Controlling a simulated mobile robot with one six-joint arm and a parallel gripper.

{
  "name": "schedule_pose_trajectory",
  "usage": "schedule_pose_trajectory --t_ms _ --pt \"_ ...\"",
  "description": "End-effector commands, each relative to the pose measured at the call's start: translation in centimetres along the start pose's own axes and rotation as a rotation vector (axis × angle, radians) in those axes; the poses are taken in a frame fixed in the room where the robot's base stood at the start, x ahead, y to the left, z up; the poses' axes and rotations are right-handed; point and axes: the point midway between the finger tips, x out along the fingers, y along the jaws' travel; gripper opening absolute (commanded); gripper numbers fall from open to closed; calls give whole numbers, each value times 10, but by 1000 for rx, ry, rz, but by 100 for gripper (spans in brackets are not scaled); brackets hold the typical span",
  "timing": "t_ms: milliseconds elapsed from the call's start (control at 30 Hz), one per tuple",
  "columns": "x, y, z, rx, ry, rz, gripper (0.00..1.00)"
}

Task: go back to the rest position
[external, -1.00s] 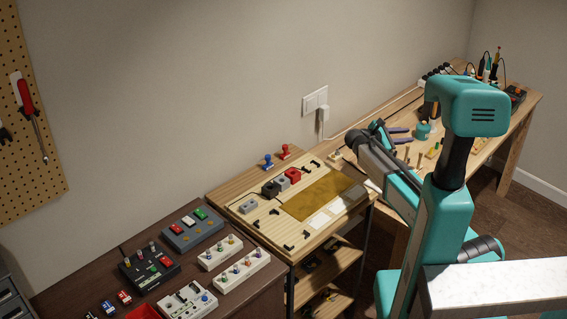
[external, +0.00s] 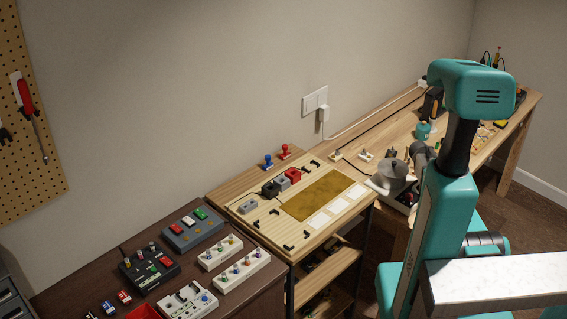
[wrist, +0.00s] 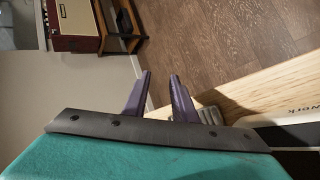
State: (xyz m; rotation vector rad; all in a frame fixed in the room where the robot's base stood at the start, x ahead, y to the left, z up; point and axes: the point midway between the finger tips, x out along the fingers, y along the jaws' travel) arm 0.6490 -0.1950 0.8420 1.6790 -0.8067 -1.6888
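My gripper shows in the wrist view (wrist: 160,82), its two purple fingers apart with nothing between them. In the external view my arm's teal upper links hide the gripper. The wrist view shows it beside a light wooden worktop, with wall and brown floor beyond the fingertips.
A long wooden bench (external: 385,135) runs along the wall, with a round grey device (external: 392,172) near its front. A wooden board (external: 250,222) with several small boxes and a dark table of pedals (external: 192,231) stand left. Wooden floor (wrist: 235,40) is open.

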Motion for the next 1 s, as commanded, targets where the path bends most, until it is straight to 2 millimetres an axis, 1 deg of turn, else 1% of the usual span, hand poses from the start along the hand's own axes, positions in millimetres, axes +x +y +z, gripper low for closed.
schedule_pose_trajectory --t_ms 33,267,300,367,400,467,567,700,833,967,1000 --pt "10 1 13 71 -24 -26 25" --pt "51 -9 59 400 -140 -138 25" --pt "61 -14 68 460 -166 -160 25" --pt "75 -22 80 533 -201 -192 25" --pt "86 -29 86 570 -221 -214 25" --pt "101 -39 96 614 -248 -244 25" --pt "127 -60 108 655 -282 -298 25" --pt "161 -94 125 669 -316 -377 25" --pt "178 -127 138 644 -333 -442 25" --pt "184 -164 150 593 -346 -501 25" --pt "184 -176 154 571 -350 -518 25"
